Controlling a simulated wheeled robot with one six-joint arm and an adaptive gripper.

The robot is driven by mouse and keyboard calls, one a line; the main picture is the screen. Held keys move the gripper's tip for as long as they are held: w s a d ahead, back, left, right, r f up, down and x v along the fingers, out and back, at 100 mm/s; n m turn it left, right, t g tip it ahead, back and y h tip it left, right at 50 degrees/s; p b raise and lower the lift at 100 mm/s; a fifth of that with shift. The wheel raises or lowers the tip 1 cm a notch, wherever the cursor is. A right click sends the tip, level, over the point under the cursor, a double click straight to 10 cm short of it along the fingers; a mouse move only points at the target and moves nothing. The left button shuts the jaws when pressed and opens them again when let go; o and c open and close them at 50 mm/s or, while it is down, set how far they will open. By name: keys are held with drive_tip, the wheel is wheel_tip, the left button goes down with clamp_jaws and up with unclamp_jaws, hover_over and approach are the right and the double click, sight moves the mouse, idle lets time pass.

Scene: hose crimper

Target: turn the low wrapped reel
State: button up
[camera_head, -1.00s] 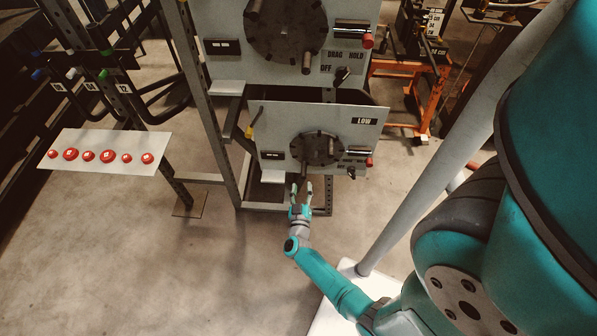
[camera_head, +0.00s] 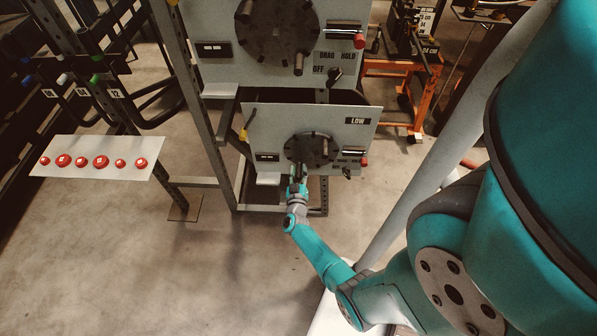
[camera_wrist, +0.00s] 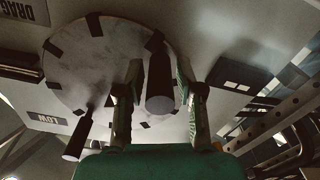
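The low reel (camera_head: 322,148) is a round grey disc with dark patches around its rim, on the lower panel marked LOW. In the wrist view the disc (camera_wrist: 75,75) fills the upper left, with a dark cylindrical handle (camera_wrist: 160,85) sticking out from it. My gripper (camera_head: 298,178) is at the lower left edge of the reel. In the wrist view my gripper (camera_wrist: 162,105) is open, one finger on each side of the handle, with visible gaps. Its fingers partly hide the reel.
A second dark knob (camera_wrist: 78,140) stands out near the LOW label. A larger reel (camera_head: 275,30) is on the panel above, with a drag switch (camera_head: 334,74) beside it. A plate with several red buttons (camera_head: 100,172) is at left. The floor in front is clear.

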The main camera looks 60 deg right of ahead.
clamp_jaws()
drive_tip(key=shift+w+r+m, duration=0.2)
drive_tip(key=shift+w+m, duration=0.05)
drive_tip(key=shift+m, duration=0.15)
drive_tip(key=shift+o, duration=2.1)
unclamp_jaws()
drive_tip(key=shift+a, duration=0.1)
drive_tip(key=v, duration=1.2)
